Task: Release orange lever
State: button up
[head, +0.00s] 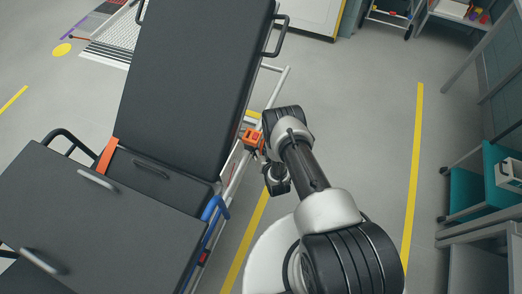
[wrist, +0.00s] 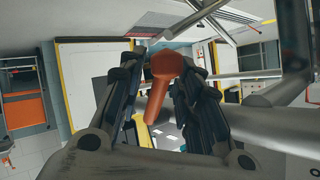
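The orange lever (wrist: 163,82) stands between the two fingers of my gripper (wrist: 158,66) in the wrist view. Its thick head is level with the fingertips and its narrower end points down toward the palm. A gap shows between the lever and the left finger. The right finger is close beside the lever's head; I cannot tell whether they touch. My gripper is open around the lever. In the head view an orange part (head: 252,137) shows at the stretcher's right side rail, beside the end of my arm, which partly hides this area.
The dark padded stretcher (head: 190,85) fills the left of the head view. A blue handle (head: 214,207) sits lower on its right side. Grey floor is clear on the right up to a yellow line (head: 413,165). A teal cart (head: 470,190) stands at the far right.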

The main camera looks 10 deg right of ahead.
jog(key=v, duration=1.2)
jog(key=shift+o, duration=0.5)
